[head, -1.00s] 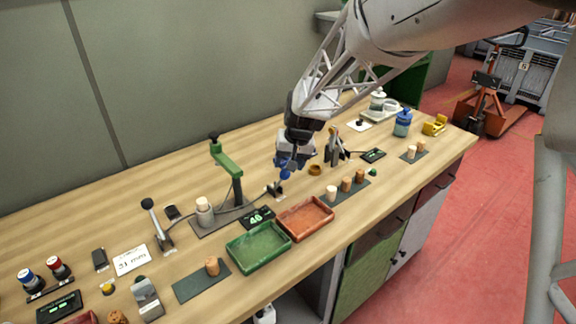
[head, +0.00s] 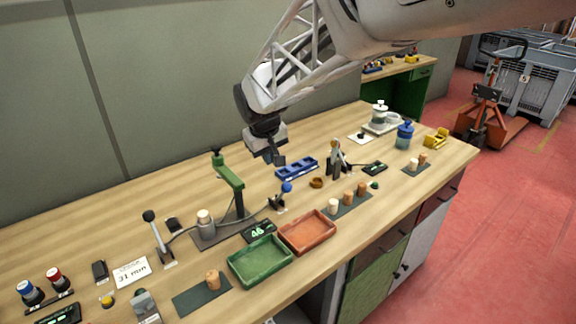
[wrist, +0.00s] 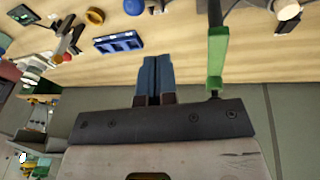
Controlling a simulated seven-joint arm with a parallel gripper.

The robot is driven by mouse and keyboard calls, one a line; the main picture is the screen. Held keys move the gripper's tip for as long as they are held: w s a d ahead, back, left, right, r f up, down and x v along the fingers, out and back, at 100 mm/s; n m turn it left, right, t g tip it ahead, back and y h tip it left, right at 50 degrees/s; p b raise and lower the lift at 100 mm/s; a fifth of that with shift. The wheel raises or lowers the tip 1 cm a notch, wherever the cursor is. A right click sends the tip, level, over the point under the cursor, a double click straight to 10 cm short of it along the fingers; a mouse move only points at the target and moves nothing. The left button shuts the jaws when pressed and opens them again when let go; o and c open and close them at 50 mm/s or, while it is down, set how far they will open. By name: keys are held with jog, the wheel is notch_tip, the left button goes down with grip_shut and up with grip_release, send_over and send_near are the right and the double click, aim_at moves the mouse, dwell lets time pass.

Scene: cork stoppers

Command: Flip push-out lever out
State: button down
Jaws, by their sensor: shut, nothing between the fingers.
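A small lever with a blue ball knob (head: 287,187) stands behind the red tray, its stem leaning up to the right. Its blue knob also shows at the top of the wrist view (wrist: 134,6). A second lever, with a black knob (head: 148,215), stands further left on a pale base. Neither lever carries a readable name, so I cannot tell which is the push-out lever. My gripper (head: 277,161) is shut and empty, above the table behind the blue-knobbed lever and apart from it. Its blue fingers also show closed together in the wrist view (wrist: 155,78).
A green press (head: 230,178) stands left of the blue-knobbed lever. A blue rack (head: 297,168) lies close by my gripper. A green tray (head: 259,261) and the red tray (head: 307,232) are in front. A cork-holding dark mat (head: 347,204) is to the right.

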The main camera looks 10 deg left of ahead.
jog(key=shift+s+a+r+n+t+h, duration=0.15)
jog(key=shift+s+a+r+n, duration=0.1)
jog(key=shift+r, duration=0.25)
jog(key=shift+s+a+r+n+t+h, duration=0.15)
jog(key=shift+a+r+n, duration=0.1)
jog(key=shift+r, duration=0.25)
jog(key=shift+f, duration=0.15)
send_near(286, 190)
jog(key=w+a+f, duration=0.2)
jog(key=a+f, duration=0.1)
jog(key=a, duration=0.1)
jog(key=shift+w+d+f, duration=0.3)
jog(key=shift+d+f, duration=0.4)
jog(key=shift+w+d+f, duration=0.3)
jog(key=shift+d+f, duration=0.35)
jog(key=shift+f, duration=0.1)
jog(key=shift+s+d+f, duration=0.4)
jog(key=shift+d+f, duration=0.25)
jog(key=shift+d, duration=0.1)
